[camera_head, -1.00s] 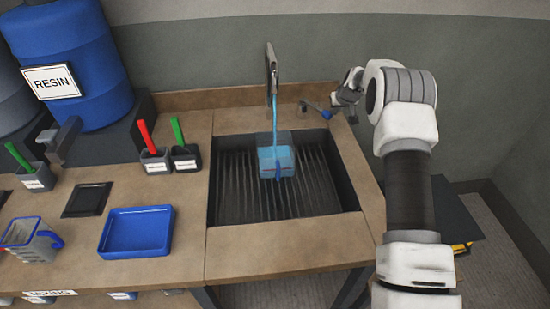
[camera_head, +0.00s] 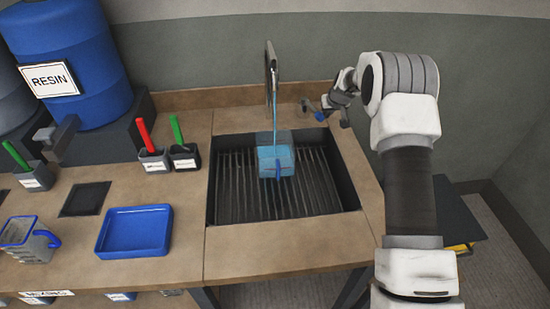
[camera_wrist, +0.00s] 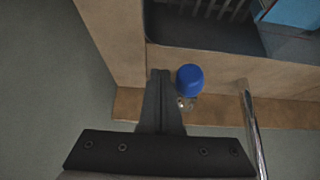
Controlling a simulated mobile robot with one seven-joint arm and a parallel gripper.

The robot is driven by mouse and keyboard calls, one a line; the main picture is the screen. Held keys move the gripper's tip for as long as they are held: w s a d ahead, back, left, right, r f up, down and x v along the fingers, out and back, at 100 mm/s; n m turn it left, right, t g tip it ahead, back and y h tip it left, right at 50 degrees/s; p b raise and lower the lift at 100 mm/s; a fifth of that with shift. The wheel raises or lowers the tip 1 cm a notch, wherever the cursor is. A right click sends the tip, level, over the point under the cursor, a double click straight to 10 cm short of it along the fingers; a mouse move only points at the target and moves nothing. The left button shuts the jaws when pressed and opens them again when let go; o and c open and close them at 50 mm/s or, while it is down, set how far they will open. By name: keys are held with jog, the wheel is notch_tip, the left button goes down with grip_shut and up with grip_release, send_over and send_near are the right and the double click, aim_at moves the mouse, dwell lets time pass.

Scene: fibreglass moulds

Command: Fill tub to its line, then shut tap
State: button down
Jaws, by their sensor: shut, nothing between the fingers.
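A clear tub (camera_head: 264,138) with a blue handle stands on the ribbed sink floor under the spout (camera_head: 271,62). Blue water runs from the spout into it, and pale blue water fills its lower part. I cannot make out the fill line. The tap's lever with a blue knob (camera_head: 320,116) is right of the spout; the knob shows large in the wrist view (camera_wrist: 189,80). My gripper (camera_head: 325,104) is shut and empty, close beside the knob; in the wrist view its fingers (camera_wrist: 160,78) are just left of it. Contact is unclear.
The sink rim (camera_head: 285,240) is around the basin. On the left counter are a blue tray (camera_head: 135,231), a jug (camera_head: 28,240) and cups holding red and green sticks (camera_head: 153,160). A blue resin drum (camera_head: 70,60) stands behind. The spout's metal pipe (camera_wrist: 252,130) rises near my fingers.

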jog(key=shift+s+a, duration=0.25)
jog(key=shift+a, duration=0.3)
jog(key=shift+s+a, duration=0.2)
jog(key=shift+a, duration=0.3)
notch_tip(320, 180, up, 8)
jog(key=d+p, duration=0.2)
jog(key=shift+w+p, duration=0.25)
jog(key=shift+p, duration=0.15)
